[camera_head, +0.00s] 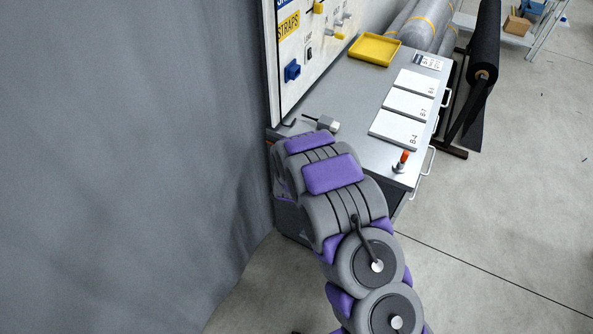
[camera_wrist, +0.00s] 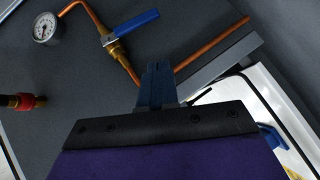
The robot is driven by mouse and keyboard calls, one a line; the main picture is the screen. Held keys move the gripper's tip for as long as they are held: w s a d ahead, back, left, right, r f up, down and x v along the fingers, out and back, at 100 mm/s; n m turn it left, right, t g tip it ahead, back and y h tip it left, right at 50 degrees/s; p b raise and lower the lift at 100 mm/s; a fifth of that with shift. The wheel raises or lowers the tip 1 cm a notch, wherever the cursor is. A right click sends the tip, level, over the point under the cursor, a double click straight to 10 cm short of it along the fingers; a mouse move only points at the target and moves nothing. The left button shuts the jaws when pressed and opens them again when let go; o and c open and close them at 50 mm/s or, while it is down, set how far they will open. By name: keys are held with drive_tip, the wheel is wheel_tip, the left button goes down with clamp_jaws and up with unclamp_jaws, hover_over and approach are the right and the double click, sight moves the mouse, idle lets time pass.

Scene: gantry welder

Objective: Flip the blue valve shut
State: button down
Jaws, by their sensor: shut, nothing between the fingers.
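The blue valve lever (camera_wrist: 132,26) shows in the wrist view at upper middle, on a brass valve body (camera_wrist: 118,50) in a copper pipe. The lever points up and right, roughly crosswise to the pipe through the valve as pictured. My gripper (camera_wrist: 157,70) is shut and empty, its dark blue fingers below and right of the valve in the picture. I see a gap between fingertips and lever in the picture; the depth between them is hard to tell. In the head view the valve is not visible, and my arm hides the gripper.
A pressure gauge (camera_wrist: 46,28) and a red fitting (camera_wrist: 24,102) lie left of the valve. Another copper pipe (camera_wrist: 215,45) runs right of the fingers. The head view shows a grey workbench (camera_head: 365,95) with a yellow tray (camera_head: 375,50), beside a tool board (camera_head: 310,75).

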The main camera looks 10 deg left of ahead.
drive_tip(key=v, duration=0.5)
drive_tip(key=shift+a+r, duration=0.25)
drive_tip(key=shift+a, duration=0.05)
drive_tip(key=shift+d+r, duration=0.1)
drive_tip(key=shift+d, duration=0.05)
